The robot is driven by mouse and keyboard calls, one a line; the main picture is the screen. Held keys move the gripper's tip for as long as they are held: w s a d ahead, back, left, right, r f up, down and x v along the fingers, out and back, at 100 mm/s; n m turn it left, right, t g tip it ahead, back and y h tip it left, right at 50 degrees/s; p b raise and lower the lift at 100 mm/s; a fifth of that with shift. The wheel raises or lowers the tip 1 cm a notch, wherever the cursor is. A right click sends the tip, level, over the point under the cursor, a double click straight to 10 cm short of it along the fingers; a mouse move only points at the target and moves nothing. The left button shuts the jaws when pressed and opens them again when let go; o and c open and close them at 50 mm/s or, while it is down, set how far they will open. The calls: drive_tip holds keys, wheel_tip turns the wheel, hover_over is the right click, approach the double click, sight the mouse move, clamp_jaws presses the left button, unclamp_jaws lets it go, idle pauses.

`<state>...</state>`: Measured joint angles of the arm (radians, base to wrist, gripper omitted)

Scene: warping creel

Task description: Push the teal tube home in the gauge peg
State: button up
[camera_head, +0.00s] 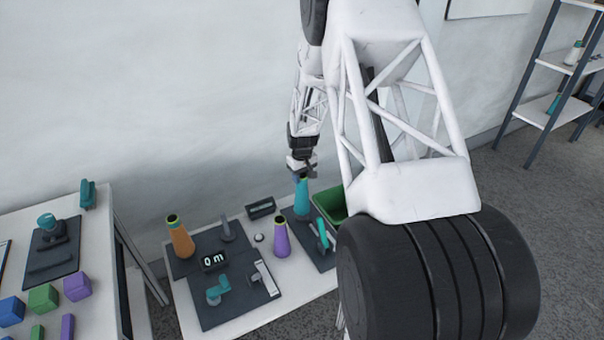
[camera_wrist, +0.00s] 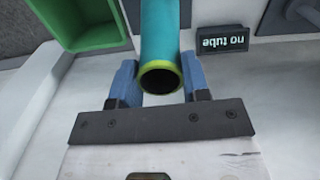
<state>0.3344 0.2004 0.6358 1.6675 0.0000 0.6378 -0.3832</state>
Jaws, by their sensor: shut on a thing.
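The teal tube (camera_head: 302,201) is upright at the dark mat on the right of the table, in the head view. Its yellow-green rim is at the top, and the wrist view looks onto the rim and the tube's open mouth (camera_wrist: 160,42). My gripper (camera_head: 302,174) is shut on the tube's upper end, with a blue finger on each side of the rim in the wrist view (camera_wrist: 160,84). The tube's lower end and any gauge peg under it are hidden. A small dark display (camera_head: 261,208) beside it reads "no tube" in the wrist view (camera_wrist: 222,40).
A green bin (camera_head: 330,203) stands right of the tube. A purple tube (camera_head: 281,238) and a teal-handled tool (camera_head: 322,235) stand close by.

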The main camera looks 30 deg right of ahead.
drive_tip(key=shift+f, duration=0.65)
drive_tip(key=shift+f, duration=0.95)
drive_tip(key=o, duration=1.1)
drive_tip(key=shift+o, duration=0.2)
drive_tip(key=shift+r, duration=3.5)
drive_tip(key=shift+r, duration=0.15)
